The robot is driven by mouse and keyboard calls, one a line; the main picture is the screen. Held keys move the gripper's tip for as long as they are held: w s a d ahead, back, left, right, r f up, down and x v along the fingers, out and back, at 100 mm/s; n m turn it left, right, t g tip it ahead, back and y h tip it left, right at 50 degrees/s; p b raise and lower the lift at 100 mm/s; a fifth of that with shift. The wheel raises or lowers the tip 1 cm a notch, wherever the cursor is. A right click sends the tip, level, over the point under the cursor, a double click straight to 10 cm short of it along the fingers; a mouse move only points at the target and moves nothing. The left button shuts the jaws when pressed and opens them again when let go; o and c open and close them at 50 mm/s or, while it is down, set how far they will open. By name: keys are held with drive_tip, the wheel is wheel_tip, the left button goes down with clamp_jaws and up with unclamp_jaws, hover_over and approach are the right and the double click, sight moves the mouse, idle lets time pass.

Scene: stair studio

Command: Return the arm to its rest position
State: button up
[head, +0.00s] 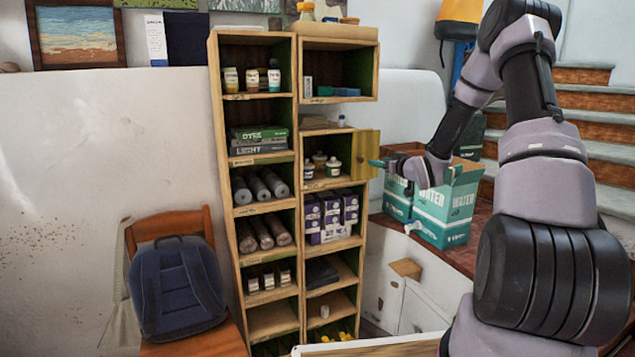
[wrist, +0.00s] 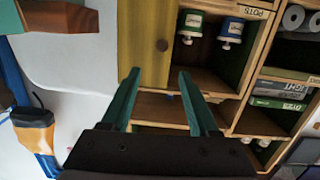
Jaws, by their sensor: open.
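My gripper (head: 376,163) is at the right side of the shelf unit in the head view, in front of the green water boxes and close to the small yellow door. In the wrist view my gripper (wrist: 158,75) shows two green fingers spread apart with nothing between them. My arm reaches in from the right side of the head view, bent at the elbow. The door (wrist: 155,45) also shows just beyond my fingertips in the wrist view.
The tall wooden shelf unit (head: 297,210) holds jars, books, rolls and purple cartons. Green water boxes (head: 447,208) stand on a reddish counter near my forearm. A chair with a blue backpack (head: 178,288) is at the left. Steps (head: 597,123) rise behind at the right.

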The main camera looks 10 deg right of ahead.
drive_tip(key=s+r+m+g+h, duration=0.4)
drive_tip(key=s+r+g+h, duration=0.1)
drive_tip(key=s+r, duration=1.1)
drive_tip(key=s+a+r+m+g+y, duration=0.1)
drive_tip(key=s+a+r+g, duration=0.1)
drive_tip(key=s, duration=1.2)
drive_tip(key=s+a+r+m+g+y, duration=0.1)
drive_tip(key=s+a, duration=0.4)
drive_tip(key=s, duration=0.9)
drive_tip(key=shift+s+r+m+g+y, duration=0.2)
drive_tip(key=shift+r+m+g+y, duration=0.15)
drive_tip(key=shift+m, duration=0.45)
